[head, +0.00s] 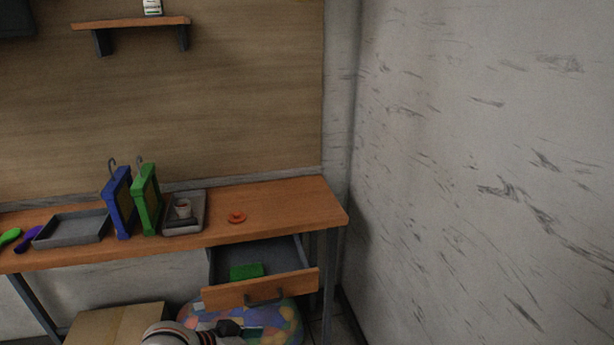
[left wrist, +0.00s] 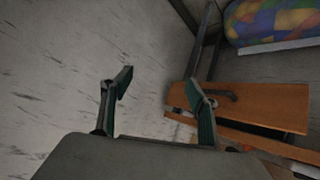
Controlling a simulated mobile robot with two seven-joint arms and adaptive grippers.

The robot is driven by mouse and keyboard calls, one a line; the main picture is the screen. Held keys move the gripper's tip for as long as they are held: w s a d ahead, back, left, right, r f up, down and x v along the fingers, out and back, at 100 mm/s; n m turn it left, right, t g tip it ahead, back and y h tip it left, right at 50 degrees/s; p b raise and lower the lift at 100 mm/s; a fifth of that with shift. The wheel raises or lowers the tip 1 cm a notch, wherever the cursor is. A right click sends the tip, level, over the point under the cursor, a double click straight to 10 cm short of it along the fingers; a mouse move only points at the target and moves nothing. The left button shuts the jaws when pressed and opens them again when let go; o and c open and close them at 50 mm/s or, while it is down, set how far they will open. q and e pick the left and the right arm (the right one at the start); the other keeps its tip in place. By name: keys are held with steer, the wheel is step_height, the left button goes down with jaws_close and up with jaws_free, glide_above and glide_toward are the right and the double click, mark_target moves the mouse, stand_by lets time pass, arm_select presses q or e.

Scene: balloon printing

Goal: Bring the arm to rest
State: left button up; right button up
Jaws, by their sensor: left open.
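My left arm comes in at the bottom of the head view, and its dark left gripper (head: 235,328) is below the open drawer (head: 262,290), in front of the colourful patchwork cushion (head: 284,322). In the left wrist view my left gripper (left wrist: 158,88) has its two fingers spread apart with nothing between them. The wooden drawer front (left wrist: 262,104) is to the right of the fingers there. A green block-like thing (head: 246,271) lies in the drawer. My right gripper is not in view.
The wooden table (head: 285,205) carries grey trays (head: 74,229), a blue frame (head: 119,203), a green frame (head: 147,200) and a small red-orange thing (head: 237,217). A cardboard box (head: 112,326) stands below. A bare wall (head: 480,150) fills the right.

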arm_select(q)
steer(key=s+a+f+n+t+y, duration=0.3)
steer(key=s+a+f+t+y, duration=0.1)
steer(key=s+a+f, duration=0.9)
steer(key=s+f+y, duration=0.1)
steer(key=s+f, duration=0.1)
steer(key=s, duration=0.1)
steer(key=shift+s+a+f, duration=0.15)
steer(key=shift+s+f, duration=0.15)
steer(key=shift+f, duration=0.1)
